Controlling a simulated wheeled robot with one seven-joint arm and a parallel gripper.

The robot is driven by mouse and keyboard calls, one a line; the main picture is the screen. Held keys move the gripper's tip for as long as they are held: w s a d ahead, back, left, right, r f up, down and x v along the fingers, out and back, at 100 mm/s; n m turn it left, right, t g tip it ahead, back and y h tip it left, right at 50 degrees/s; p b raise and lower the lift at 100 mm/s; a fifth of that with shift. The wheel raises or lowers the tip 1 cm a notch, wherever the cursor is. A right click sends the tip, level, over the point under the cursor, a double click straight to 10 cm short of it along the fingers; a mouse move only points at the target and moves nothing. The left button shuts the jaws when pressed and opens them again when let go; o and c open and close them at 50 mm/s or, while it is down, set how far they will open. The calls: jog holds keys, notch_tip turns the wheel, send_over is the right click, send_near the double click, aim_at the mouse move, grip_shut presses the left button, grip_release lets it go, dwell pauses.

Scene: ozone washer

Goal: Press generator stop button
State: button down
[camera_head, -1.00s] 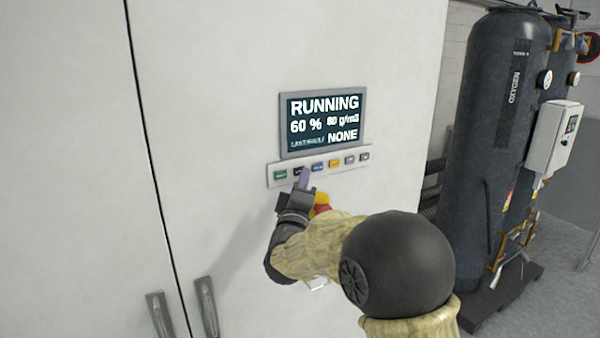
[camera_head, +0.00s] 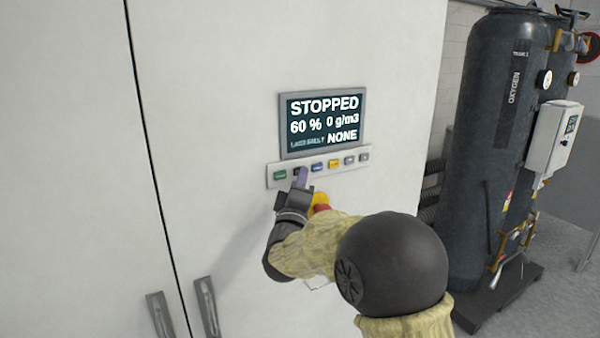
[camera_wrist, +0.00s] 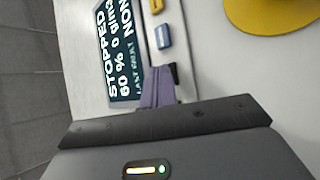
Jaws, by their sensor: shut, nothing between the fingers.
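The generator's display (camera_head: 322,121) reads STOPPED, 60 %, 0 g/m3 and NONE. Below it is a button strip (camera_head: 270,177) with a green button (camera_head: 280,175), a dark button mostly hidden behind my fingertips, then blue (camera_head: 318,167), yellow (camera_head: 334,163) and grey buttons. My gripper (camera_head: 301,178) is shut and empty, its purple fingertips at the dark button, second from the left. In the wrist view the fingertips (camera_wrist: 158,88) overlap a dark button (camera_wrist: 174,74), beside the blue button (camera_wrist: 164,36). I cannot tell whether they touch it.
A yellow part with a red knob (camera_head: 321,203) sits just below the strip, close to my gripper. Two door handles (camera_head: 207,307) stand at lower left. A dark oxygen tank (camera_head: 490,150) with a white control box (camera_head: 552,136) stands at right.

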jog(key=shift+s+d, duration=0.1)
jog(key=shift+s, duration=0.05)
jog(key=shift+s+d+b, duration=0.3)
jog(key=shift+s+b, duration=0.2)
dwell(0.3)
jog(key=s+d+b, duration=0.1)
jog(key=s, duration=0.1)
jog(key=s+d+b, duration=0.1)
jog(key=s, duration=0.1)
jog(key=shift+d, duration=0.4)
dwell(0.5)
